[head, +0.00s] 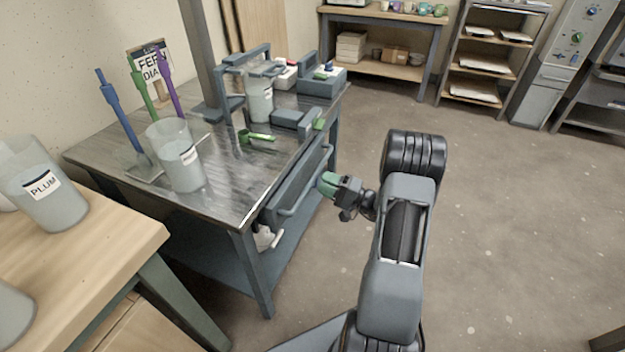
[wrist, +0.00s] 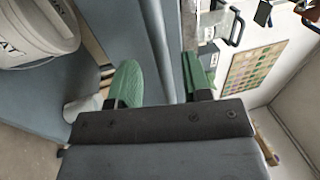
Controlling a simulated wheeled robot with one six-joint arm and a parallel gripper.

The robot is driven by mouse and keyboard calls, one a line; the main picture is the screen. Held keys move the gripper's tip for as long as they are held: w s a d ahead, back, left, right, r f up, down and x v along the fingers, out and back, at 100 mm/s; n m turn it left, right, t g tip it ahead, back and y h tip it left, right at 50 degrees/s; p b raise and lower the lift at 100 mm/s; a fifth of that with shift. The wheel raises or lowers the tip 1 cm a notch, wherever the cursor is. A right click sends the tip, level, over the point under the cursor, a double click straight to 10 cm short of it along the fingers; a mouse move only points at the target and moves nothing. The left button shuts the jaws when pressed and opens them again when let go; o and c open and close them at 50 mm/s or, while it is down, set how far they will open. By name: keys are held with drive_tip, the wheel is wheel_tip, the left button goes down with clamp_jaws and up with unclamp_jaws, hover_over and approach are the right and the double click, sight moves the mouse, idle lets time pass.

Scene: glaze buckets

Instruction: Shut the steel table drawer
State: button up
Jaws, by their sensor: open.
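The steel table (head: 225,185) stands at the left of the head view. Its blue-grey drawer (head: 297,186) is under the right-hand edge, with a long bar handle across the front. The drawer front appears to stand a little out from the tabletop edge; how far is hard to tell. My gripper (head: 328,183) is beside the far end of the drawer front, at about handle height. In the wrist view my gripper (wrist: 155,78) has its green fingers apart, with blue-grey surfaces close in front and between them. I cannot tell whether it touches the drawer.
On the tabletop stand a clear bucket (head: 178,160), another bucket (head: 260,100), a green scoop (head: 258,137) and a grey box (head: 320,82). A wooden table (head: 130,240) with a PLUM bucket (head: 45,185) is at the near left. The floor (head: 490,210) at right is clear.

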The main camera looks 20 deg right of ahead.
sight(313, 175)
drive_tip(key=shift+x, duration=2.4)
clamp_jaws()
